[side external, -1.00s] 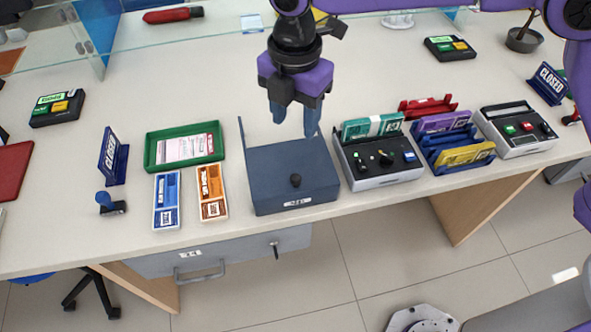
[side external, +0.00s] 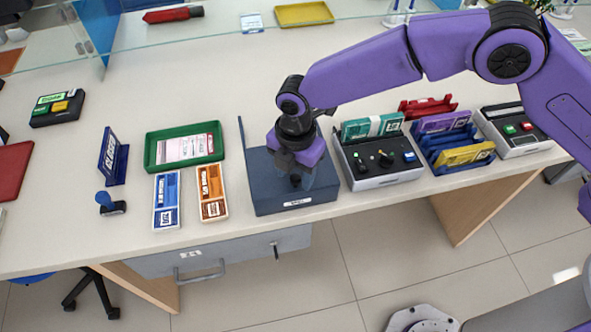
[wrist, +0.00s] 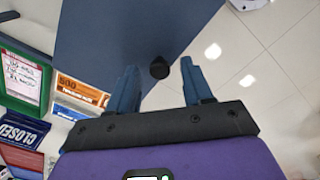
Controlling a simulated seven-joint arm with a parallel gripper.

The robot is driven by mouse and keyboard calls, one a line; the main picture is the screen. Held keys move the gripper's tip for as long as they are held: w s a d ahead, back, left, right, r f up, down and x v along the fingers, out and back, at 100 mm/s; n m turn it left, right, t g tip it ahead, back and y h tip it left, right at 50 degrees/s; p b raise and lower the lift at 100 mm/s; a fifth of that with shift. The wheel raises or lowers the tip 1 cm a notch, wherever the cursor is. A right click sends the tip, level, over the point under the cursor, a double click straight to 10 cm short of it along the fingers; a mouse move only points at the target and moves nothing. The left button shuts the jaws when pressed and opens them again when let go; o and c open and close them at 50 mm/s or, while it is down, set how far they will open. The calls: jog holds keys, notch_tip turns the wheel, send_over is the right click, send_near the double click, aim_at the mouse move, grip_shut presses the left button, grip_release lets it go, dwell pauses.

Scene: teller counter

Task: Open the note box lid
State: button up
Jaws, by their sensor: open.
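The note box (side external: 272,207) is a dark blue-grey box near the front edge of the counter, with a white label on its front. Its lid (side external: 262,178) lies flat and shut on top, and it also fills the upper middle of the wrist view (wrist: 110,30). A small black knob (wrist: 159,68) stands on the lid near its front edge. My gripper (side external: 296,178) is low over the lid at the knob. In the wrist view, the blue fingers of my gripper (wrist: 159,72) are apart, one on each side of the knob, with gaps showing between.
A control unit (side external: 378,178) stands close to the right of the box. An orange tray (side external: 212,190), a blue tray (side external: 166,200) and a green tray (side external: 150,152) lie to its left. A thin upright panel (side external: 241,133) rises at the box's back left.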

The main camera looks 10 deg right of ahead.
jog(key=shift+f, duration=0.2)
grip_shut()
jog(key=w, duration=1)
jog(key=shift+w, duration=0.4)
grip_release()
jog(key=shift+r, duration=0.15)
